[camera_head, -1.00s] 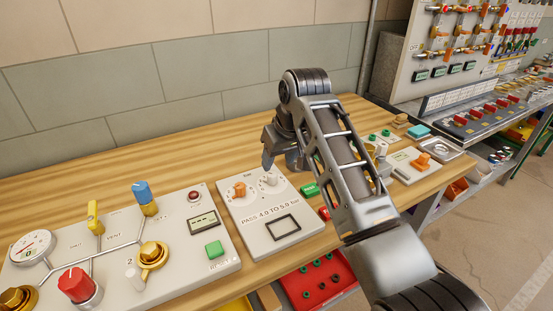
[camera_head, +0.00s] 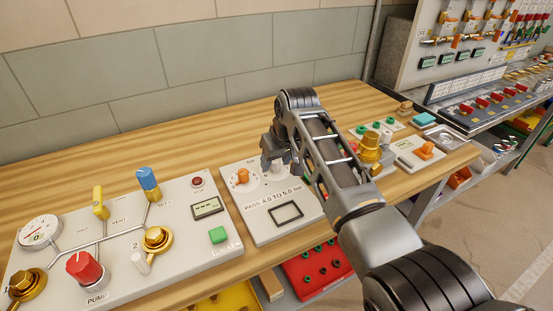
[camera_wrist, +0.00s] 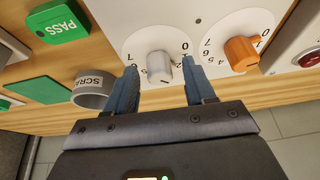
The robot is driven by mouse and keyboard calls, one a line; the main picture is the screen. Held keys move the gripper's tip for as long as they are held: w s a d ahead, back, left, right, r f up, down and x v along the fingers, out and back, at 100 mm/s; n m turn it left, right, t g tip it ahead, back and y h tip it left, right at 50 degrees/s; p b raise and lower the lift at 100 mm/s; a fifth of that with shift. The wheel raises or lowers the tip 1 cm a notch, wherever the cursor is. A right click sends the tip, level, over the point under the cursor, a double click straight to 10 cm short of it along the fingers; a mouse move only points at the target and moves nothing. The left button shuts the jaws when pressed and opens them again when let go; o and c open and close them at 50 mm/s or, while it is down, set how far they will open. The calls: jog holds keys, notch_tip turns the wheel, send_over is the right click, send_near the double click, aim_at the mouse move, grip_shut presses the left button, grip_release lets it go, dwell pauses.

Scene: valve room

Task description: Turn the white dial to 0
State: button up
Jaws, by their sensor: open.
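The white dial (camera_wrist: 159,66) is a small ribbed knob on a round white scale in the wrist view, with 0 at the scale's upper right. I cannot tell exactly which number its pointer marks. In the head view the white dial (camera_head: 278,168) is partly hidden by my gripper (camera_head: 274,156). In the wrist view my gripper (camera_wrist: 161,72) is open, with one blue-grey finger on each side of the dial and apparent gaps between. I cannot tell whether either finger touches it.
An orange dial (camera_wrist: 241,53) with its own scale sits close beside the white one on the same panel (camera_head: 258,228). A green PASS block (camera_wrist: 58,20) and a grey SCRAP ring (camera_wrist: 93,90) are nearby. A larger valve panel (camera_head: 182,262) stands at left.

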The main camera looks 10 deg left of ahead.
jog(key=shift+c, duration=0.4)
grip_shut()
